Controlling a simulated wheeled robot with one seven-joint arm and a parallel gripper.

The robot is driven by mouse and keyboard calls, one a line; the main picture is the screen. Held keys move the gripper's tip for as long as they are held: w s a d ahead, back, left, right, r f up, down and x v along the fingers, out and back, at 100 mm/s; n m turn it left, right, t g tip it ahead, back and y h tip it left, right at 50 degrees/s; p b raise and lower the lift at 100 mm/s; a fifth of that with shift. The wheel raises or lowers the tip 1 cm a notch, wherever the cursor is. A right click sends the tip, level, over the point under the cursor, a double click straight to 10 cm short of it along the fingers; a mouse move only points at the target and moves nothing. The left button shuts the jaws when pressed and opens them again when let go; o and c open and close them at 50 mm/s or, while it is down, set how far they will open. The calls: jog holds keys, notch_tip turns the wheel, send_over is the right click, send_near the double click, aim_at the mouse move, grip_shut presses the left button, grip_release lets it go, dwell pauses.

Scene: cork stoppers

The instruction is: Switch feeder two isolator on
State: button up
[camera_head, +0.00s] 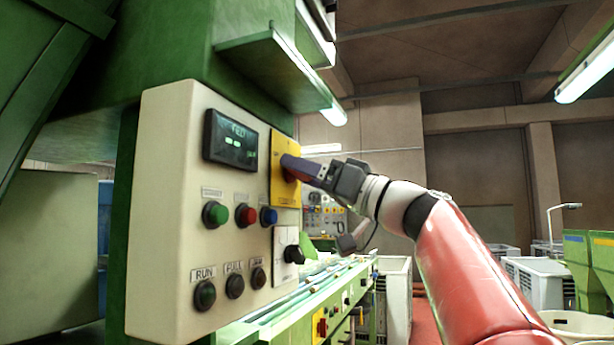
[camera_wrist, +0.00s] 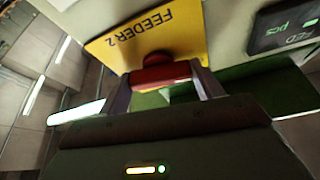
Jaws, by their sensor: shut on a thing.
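The feeder two isolator is a red rotary handle (camera_wrist: 160,73) on a yellow plate (camera_wrist: 110,47) lettered "FEEDER 2" in the wrist view. The yellow plate also shows in the head view (camera_head: 284,193), on the right side of the cream control panel (camera_head: 160,250). My gripper (camera_wrist: 163,88) is at the handle, with one finger on each side of it, and is shut on it. In the head view my gripper (camera_head: 298,168) covers most of the handle, so the handle's exact angle and the on and off marks cannot be read.
A display (camera_head: 230,139) sits at the panel's upper left. Green, red and blue buttons (camera_head: 245,215) and a black rotary knob (camera_head: 293,254) lie below my gripper. A green overhang (camera_head: 275,65) is above. Open room lies to the right, with pale crates (camera_head: 540,282) farther off.

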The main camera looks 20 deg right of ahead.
jog(key=shift+s+a+r+m+t+h+p, duration=0.25)
jog(key=shift+m+h, duration=1.1)
jog(key=shift+m, duration=1.85)
jog(key=shift+w+d+f+m+t+h+p, duration=0.15)
jog(key=shift+m+h+p, duration=0.25)
jog(key=shift+m+h, duration=1.85)
jog(key=shift+s+r+m+t+h+p, duration=0.1)
jog(key=shift+m+h+p, duration=0.25)
jog(key=shift+m, duration=3.8)
jog(key=o, duration=1)
jog(key=v, duration=0.7)
jog(key=shift+s+d+b, duration=0.25)
jog(key=shift+s+b, duration=0.05)
jog(key=shift+b, duration=0.05)
